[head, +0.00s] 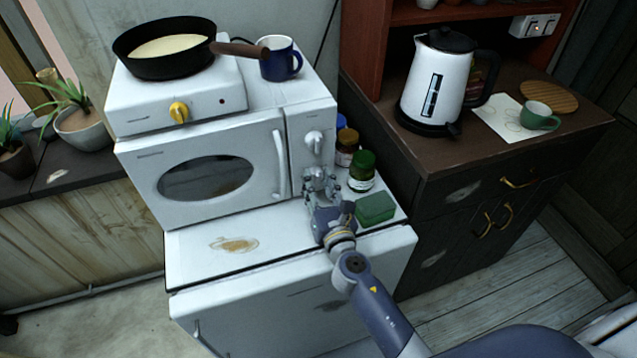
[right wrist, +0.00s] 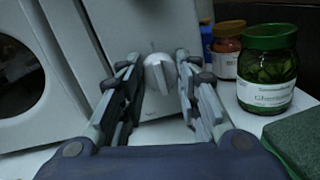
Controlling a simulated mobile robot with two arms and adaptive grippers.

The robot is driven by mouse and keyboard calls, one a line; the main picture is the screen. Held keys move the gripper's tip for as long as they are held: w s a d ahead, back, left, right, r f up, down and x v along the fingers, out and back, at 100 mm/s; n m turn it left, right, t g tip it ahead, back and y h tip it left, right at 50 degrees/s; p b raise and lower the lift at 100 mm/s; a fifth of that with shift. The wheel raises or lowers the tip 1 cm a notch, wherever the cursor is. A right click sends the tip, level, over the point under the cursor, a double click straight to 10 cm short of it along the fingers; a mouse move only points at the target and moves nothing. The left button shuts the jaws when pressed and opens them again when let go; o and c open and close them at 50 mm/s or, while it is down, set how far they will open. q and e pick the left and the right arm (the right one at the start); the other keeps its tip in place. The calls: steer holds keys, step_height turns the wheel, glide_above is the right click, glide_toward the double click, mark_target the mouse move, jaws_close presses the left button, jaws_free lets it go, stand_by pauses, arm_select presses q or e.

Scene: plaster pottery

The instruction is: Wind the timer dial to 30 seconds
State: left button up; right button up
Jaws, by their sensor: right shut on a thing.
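The white microwave (head: 215,135) has a control panel on its right side with an upper round white knob (head: 313,142). My right gripper (head: 318,180) is at the lower part of this panel. In the right wrist view, its fingers (right wrist: 160,88) are on both sides of a white dial (right wrist: 160,73) with a raised grip bar, which I take as the timer dial, and are shut on it. The gripper largely hides this dial in the head view. The dial's markings are too small to read. My left gripper is not in view.
A green-lidded jar (head: 362,170) and a green sponge (head: 375,208) stand close to the right of my gripper. A hot plate with a black pan (head: 165,48) and a blue mug (head: 280,58) are on top of the microwave. A white kettle (head: 435,85) stands on the dark cabinet.

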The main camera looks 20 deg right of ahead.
steer(key=shift+m, duration=0.3)
steer(key=shift+m, duration=0.9)
steer(key=m, duration=0.2)
steer(key=shift+r+m, duration=0.1)
steer(key=shift+m, duration=0.2)
steer(key=m, duration=0.6)
steer(key=shift+d+g+y, duration=0.1)
steer(key=shift+g+y, duration=0.2)
steer(key=shift+m, duration=0.3)
steer(key=o, duration=1.1)
